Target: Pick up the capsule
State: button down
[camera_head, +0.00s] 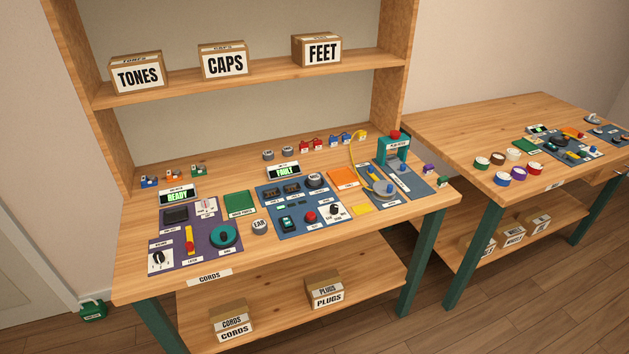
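No thing in view is marked as a capsule. A short grey round piece with a white label, perhaps reading EAR (260,226), sits on the near workbench between the purple panel and the blue panel; it may be the capsule. Two similar grey round pieces stand further back, a left one (268,154) and a right one (287,153). They stand upright and apart from each other. My gripper is not in view.
The purple panel (165,243) with a teal dial, the blue panel (270,205) and a green pad (240,204) surround the front piece. A teal press (393,148) stands at right. Boxes sit on the upper shelf (270,70). The bench's front strip is mostly clear.

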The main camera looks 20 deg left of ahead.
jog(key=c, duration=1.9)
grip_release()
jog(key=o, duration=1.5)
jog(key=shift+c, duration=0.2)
